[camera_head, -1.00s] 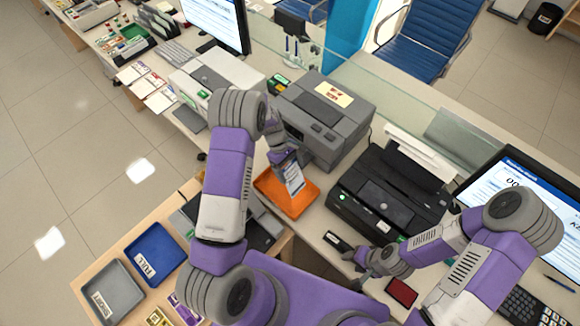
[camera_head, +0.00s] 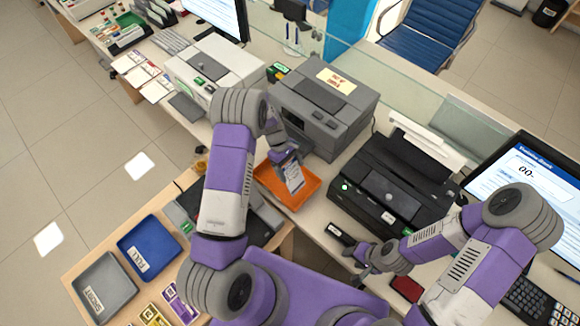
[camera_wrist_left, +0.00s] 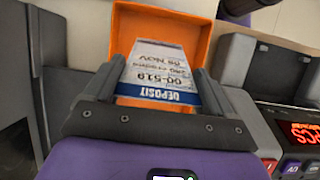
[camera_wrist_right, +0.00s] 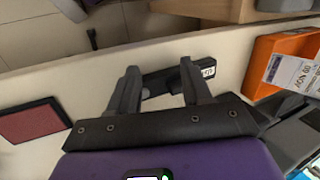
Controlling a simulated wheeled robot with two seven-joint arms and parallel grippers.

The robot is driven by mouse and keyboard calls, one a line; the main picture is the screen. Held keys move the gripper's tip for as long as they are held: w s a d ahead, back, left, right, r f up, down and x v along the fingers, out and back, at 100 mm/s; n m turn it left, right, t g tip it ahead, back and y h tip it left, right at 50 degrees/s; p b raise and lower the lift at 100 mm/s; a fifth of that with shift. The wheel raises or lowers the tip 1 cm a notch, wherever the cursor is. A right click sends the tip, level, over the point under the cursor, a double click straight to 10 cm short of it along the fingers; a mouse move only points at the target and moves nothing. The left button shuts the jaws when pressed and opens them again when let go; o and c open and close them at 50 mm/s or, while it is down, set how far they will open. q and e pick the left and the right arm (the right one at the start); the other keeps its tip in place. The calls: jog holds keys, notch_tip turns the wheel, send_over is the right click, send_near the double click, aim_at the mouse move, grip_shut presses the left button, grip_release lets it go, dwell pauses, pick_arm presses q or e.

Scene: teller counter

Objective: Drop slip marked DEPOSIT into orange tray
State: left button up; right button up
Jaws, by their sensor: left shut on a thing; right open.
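The slip marked DEPOSIT (camera_wrist_left: 162,70) is white with a blue band and sits between the fingers of my left gripper (camera_wrist_left: 155,88), which is shut on it. In the head view the slip (camera_head: 294,178) hangs over the orange tray (camera_head: 270,188). In the left wrist view the tray (camera_wrist_left: 197,42) lies behind the slip. I cannot tell whether the slip touches the tray floor. My right gripper (camera_wrist_right: 160,85) is open and empty above the counter, near a black stamp-like object (camera_wrist_right: 165,80). The tray (camera_wrist_right: 258,75) and slip also show at the right of the right wrist view.
A grey machine (camera_head: 325,105) stands just behind the tray and a black printer (camera_head: 390,190) to its right. A dark red pad (camera_wrist_right: 32,121) lies near my right gripper. Blue (camera_head: 150,248) and grey (camera_head: 105,290) trays stand at the lower left.

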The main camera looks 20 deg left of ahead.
pick_arm(q)
jog(key=o, duration=0.7)
jog(key=shift+r+p, duration=2.4)
jog(key=shift+r, duration=1.15)
pick_arm(e)
notch_tip(320, 180, up, 5)
jog(key=shift+f, duration=0.2)
